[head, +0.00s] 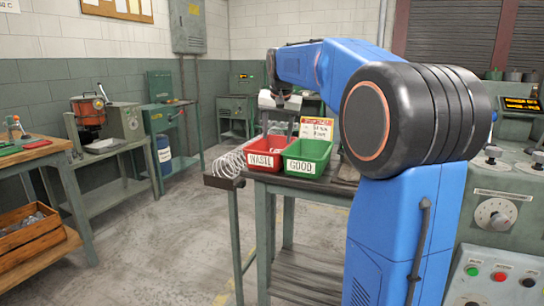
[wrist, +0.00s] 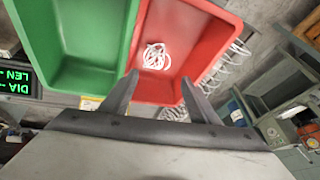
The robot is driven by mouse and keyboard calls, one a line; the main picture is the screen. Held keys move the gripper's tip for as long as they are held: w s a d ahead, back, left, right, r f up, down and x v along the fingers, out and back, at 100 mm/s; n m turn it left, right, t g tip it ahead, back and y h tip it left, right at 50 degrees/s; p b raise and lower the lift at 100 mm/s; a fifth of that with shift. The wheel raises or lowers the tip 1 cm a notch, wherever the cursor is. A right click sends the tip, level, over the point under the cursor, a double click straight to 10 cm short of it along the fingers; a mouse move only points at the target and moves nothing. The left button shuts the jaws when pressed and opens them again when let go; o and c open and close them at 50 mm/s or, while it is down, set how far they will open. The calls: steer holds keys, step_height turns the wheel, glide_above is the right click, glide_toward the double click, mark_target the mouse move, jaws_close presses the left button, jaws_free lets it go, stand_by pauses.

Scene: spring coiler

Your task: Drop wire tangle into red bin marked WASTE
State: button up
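The red bin (head: 265,143) with the white label reading WASTE stands on the bench beside the green bin. In the wrist view, a small white wire tangle (wrist: 156,56) appears inside the red bin (wrist: 205,30), against its red inner surface. The head view does not show the tangle. My gripper (wrist: 158,80) is open, its two fingers apart and pointing toward the red bin, with nothing clasped between the tips. In the head view my gripper (head: 280,98) hangs above and behind the red bin.
The green GOOD bin (head: 306,155) adjoins the red bin; it also shows in the wrist view (wrist: 85,45). Loose white wire coils (head: 231,165) lie at the bench's left end. A yellow-and-white sign (head: 316,130) stands behind the bins. Open floor (head: 170,240) lies left of the bench.

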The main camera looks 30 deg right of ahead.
steer(key=v, duration=1.7)
steer(key=shift+s+r, duration=0.15)
steer(key=shift+s, duration=0.05)
steer(key=s+a+f+n, duration=0.2)
steer(key=s+a+f, duration=0.3)
steer(key=s+f, duration=0.5)
steer(key=s+a+f+n+y, duration=0.1)
steer(key=s+a+f+n, duration=0.2)
steer(key=s+f, duration=0.8)
steer(key=s+a+f+n, duration=0.3)
steer(key=s+a+f, duration=0.4)
steer(key=f, duration=1.2)
steer(key=s, duration=0.4)
steer(key=shift+a+f+y, duration=0.25)
steer(key=shift+y, duration=0.15)
steer(key=shift+s, duration=0.15)
